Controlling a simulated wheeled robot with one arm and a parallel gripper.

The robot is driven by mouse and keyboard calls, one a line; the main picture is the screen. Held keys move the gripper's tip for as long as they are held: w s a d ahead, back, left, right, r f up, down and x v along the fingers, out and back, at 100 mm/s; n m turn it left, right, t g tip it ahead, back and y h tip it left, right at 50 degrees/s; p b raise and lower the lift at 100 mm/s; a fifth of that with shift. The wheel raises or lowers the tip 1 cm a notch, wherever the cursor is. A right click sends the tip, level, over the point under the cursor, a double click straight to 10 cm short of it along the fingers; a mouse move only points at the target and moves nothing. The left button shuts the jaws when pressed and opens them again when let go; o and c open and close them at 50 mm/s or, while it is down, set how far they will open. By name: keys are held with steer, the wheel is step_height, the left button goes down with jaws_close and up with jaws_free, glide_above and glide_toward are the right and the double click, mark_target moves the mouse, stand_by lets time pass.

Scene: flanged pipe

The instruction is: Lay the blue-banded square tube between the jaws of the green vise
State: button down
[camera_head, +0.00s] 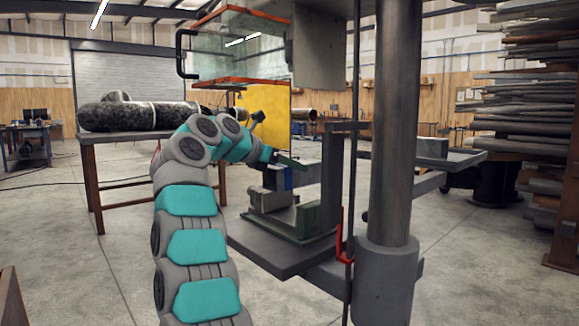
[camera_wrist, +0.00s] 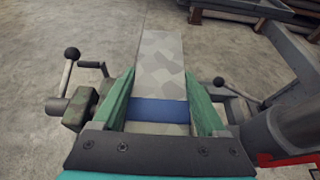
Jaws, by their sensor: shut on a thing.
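My gripper (camera_wrist: 159,90) has its two green fingers on either side of the blue-banded square tube (camera_wrist: 162,60) and is shut on it. The tube is mottled grey, with its blue band (camera_wrist: 159,110) between the fingers near the palm. The tube's far end points away from the palm. In the head view my gripper (camera_head: 284,164) is above the green vise (camera_head: 308,220), with a blue patch of the tube (camera_head: 288,179) showing below it. Parts of the vise (camera_wrist: 78,108) show beneath the gripper in the wrist view. The gap between its jaws is mostly hidden.
The vise stands on a grey plate (camera_head: 262,254) beside a thick vertical column (camera_head: 396,130). A red lever (camera_head: 344,240) stands at the plate's right. A table (camera_head: 135,139) with a dark flanged pipe (camera_head: 135,115) is at the left. Open floor lies between.

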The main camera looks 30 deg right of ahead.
mark_target(269, 188)
steer(key=shift+f+b, duration=3.8)
steer(key=shift+f, duration=0.35)
jaws_free()
steer(key=shift+p+v, duration=0.55)
steer(key=shift+v, duration=3.4)
